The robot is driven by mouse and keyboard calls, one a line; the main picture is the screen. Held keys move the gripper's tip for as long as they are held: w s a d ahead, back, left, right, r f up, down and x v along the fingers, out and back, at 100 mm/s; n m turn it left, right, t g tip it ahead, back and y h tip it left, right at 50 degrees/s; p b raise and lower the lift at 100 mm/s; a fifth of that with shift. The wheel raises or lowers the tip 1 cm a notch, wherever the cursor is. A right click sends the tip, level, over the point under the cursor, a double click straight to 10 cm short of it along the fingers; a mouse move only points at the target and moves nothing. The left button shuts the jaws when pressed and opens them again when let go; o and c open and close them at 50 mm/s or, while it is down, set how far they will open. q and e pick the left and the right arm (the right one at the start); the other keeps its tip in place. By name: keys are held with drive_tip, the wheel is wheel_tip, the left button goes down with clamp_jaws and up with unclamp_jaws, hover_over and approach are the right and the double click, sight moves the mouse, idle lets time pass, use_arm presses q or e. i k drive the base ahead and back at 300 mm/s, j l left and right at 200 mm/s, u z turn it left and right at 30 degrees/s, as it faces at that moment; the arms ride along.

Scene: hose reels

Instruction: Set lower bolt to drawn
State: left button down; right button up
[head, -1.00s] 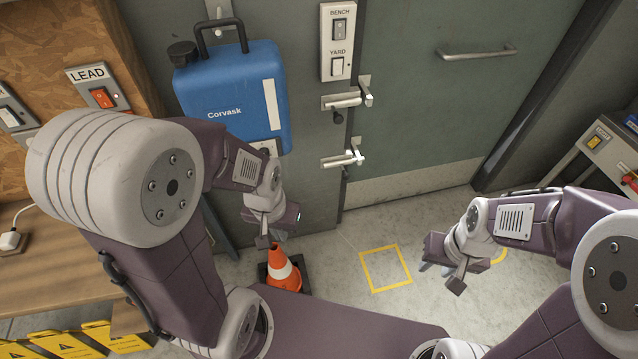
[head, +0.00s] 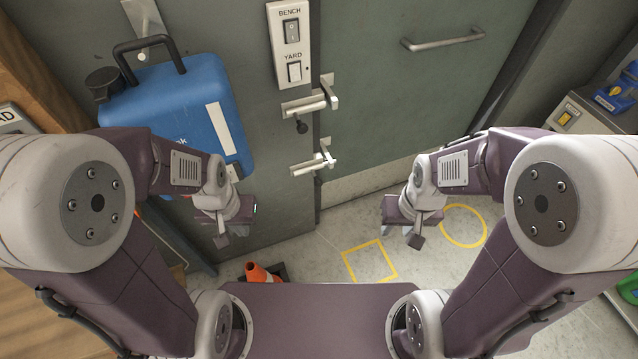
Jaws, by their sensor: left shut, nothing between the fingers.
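The lower bolt (head: 308,167) is a pale metal bolt on the grey-green door, at the seam beside the panel with the handle. Its bar lies across and reaches a bracket at its right end. I cannot tell its exact setting. The upper bolt (head: 304,105) sits above it, with a dark knob just below. My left gripper (head: 226,240) is shut and empty, below and left of the lower bolt, apart from it. My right gripper (head: 402,232) hangs below and right of the bolt, touching nothing; its fingers are too unclear to read.
A blue Corvask case (head: 180,118) hangs left of the bolts. A BENCH/YARD switch plate (head: 291,50) is above them. A door handle (head: 443,40) is upper right. An orange cone (head: 262,272) stands on the floor. Yellow square (head: 370,262) and circle (head: 463,226) mark open floor.

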sight(318, 182)
drive_tip(key=k+l+z, duration=0.1)
drive_tip(key=i+l+z, duration=0.25)
drive_tip(key=i+l, duration=0.5)
